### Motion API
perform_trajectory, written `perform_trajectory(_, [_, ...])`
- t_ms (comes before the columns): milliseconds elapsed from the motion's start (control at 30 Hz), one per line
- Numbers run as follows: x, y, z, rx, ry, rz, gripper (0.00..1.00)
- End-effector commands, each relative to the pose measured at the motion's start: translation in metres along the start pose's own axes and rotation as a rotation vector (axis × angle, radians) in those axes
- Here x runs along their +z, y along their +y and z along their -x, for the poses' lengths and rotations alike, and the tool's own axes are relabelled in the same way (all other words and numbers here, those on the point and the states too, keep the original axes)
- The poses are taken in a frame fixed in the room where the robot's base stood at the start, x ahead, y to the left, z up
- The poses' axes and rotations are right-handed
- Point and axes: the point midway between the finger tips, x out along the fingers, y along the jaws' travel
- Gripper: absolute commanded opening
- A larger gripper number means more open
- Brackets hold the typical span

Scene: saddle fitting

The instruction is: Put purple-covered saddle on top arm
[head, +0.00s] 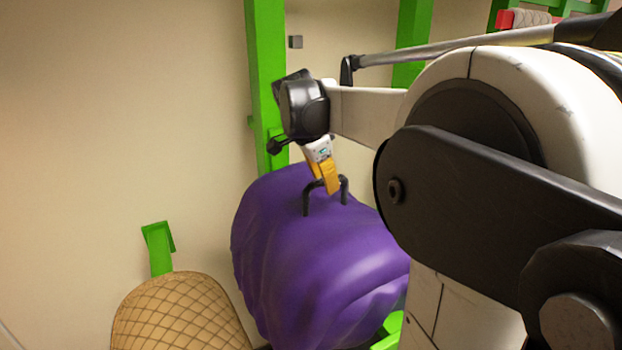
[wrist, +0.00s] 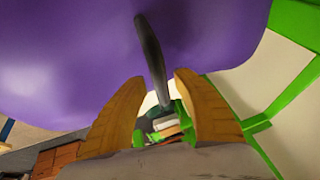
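The purple-covered saddle (head: 300,255) is in the middle of the head view, in front of a green post. A black handle (head: 306,203) rises from its top. My gripper (head: 329,187) reaches down to this handle with its yellow fingers. In the wrist view, the purple cover (wrist: 70,50) fills the upper part. The black handle (wrist: 152,60) passes between my fingers (wrist: 158,80), with a visible gap on both sides. My gripper is open around the handle. What the saddle rests on is mostly hidden. I cannot tell which support is the top arm.
A tan quilted saddle (head: 180,315) stands at the lower left, below a green bracket (head: 158,250). Green posts (head: 265,80) rise behind the purple saddle. Red and grey items (head: 505,18) are on a green frame at the upper right. The left wall area is clear.

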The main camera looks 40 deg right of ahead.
Motion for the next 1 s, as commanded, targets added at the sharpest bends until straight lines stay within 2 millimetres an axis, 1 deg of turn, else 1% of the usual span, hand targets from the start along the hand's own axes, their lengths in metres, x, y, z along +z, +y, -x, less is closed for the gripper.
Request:
perform_trajectory(167, [0.001, 0.000, 0.000, 0.001, -0.001, 0.000, 0.35])
perform_trajectory(267, [0.001, 0.000, 0.008, 0.000, -0.001, 0.001, 0.35])
perform_trajectory(367, [0.001, 0.000, 0.025, -0.001, -0.002, 0.001, 0.35])
perform_trajectory(600, [0.001, 0.000, 0.080, -0.001, -0.001, 0.001, 0.35])
perform_trajectory(700, [0.001, 0.000, 0.098, 0.000, 0.000, 0.002, 0.35])
perform_trajectory(833, [0.000, 0.001, 0.114, 0.000, 0.000, 0.000, 0.35])
perform_trajectory(1000, [0.000, 0.001, 0.121, 0.000, 0.000, 0.000, 0.35])
